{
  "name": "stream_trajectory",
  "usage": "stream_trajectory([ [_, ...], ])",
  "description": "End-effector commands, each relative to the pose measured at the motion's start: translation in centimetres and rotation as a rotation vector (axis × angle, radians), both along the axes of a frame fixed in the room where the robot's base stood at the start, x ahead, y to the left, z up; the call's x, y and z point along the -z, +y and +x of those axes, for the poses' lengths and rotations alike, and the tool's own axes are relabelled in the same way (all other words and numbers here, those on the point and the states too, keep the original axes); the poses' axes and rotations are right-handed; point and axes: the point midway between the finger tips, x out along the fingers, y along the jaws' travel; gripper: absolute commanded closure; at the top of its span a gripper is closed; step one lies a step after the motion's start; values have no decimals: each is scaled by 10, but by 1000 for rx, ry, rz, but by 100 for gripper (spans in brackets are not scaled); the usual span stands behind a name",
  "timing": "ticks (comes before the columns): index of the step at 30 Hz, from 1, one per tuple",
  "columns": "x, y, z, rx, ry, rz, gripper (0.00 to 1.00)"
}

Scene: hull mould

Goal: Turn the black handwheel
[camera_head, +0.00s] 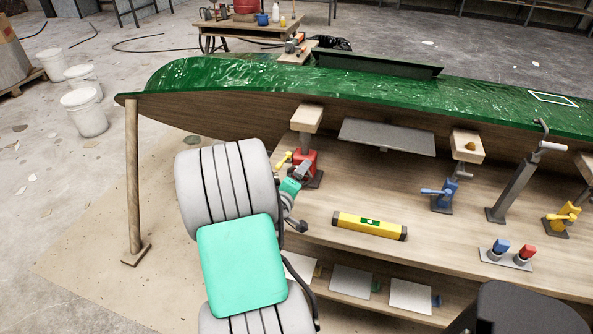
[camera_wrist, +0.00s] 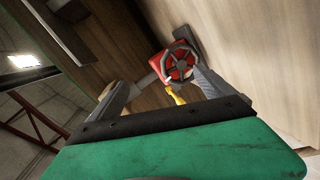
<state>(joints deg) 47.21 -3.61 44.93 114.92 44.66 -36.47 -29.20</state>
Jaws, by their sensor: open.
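The black handwheel (camera_wrist: 181,65) has spokes and sits on the front of a red body (camera_wrist: 158,60). In the head view the red body (camera_head: 311,156) stands on the wooden shelf, and the wheel is hidden behind my gripper (camera_head: 301,173). A yellow handle (camera_wrist: 176,93) sticks out below the wheel in the wrist view; it also shows in the head view (camera_head: 282,161). In the wrist view my gripper (camera_wrist: 163,82) is open. Its fingers are spread on either side of the wheel's near side, with nothing between them that I can see held. I cannot tell whether a finger touches the wheel.
A yellow level (camera_head: 369,225) lies on the shelf to the right. A blue-handled device (camera_head: 441,197) and a grey lever (camera_head: 515,183) stand further right. The green hull (camera_head: 300,83) overhangs the shelf. A wooden post (camera_head: 133,180) stands at left.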

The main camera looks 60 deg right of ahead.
Motion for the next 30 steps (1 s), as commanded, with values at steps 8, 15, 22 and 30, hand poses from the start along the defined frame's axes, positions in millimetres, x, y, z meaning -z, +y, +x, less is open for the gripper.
stream_trajectory([
  [8,26,7,20,254,-823,206,7],
  [15,29,5,19,382,-1143,248,7],
  [22,44,-30,23,386,-1145,248,7],
  [30,58,-62,29,382,-1144,248,7],
])
